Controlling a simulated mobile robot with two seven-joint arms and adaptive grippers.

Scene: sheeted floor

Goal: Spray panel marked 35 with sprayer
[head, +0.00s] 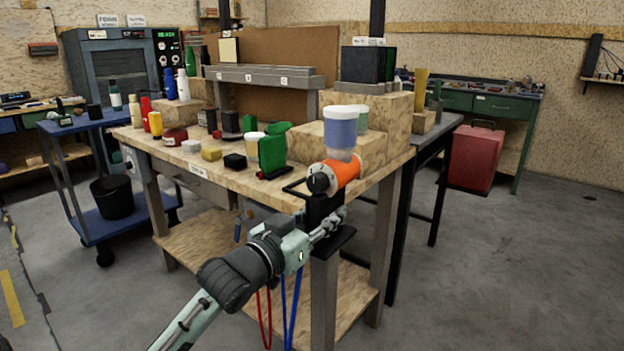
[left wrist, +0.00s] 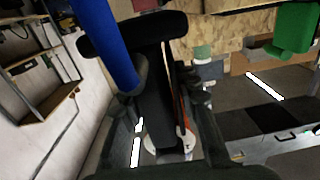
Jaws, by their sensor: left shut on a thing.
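The sprayer (head: 345,169) has an orange and black body with a translucent blue, white-lidded cup on top. It is at the front right corner of the workbench in the head view. My left gripper (head: 324,218) is shut on its black lower part, which is largely hidden by the fingers. In the left wrist view, the black sprayer part (left wrist: 150,85) stands between my fingers. I cannot make out a panel marked 35; a small beige panel (head: 228,50) stands at the back with no readable number. My right gripper is not in view.
The wooden workbench (head: 222,176) holds bottles, small blocks, a green container (head: 272,153) and stepped wooden blocks (head: 379,105). A blue cart (head: 82,123) stands left and a red bin (head: 475,156) right. The floor at the right is clear.

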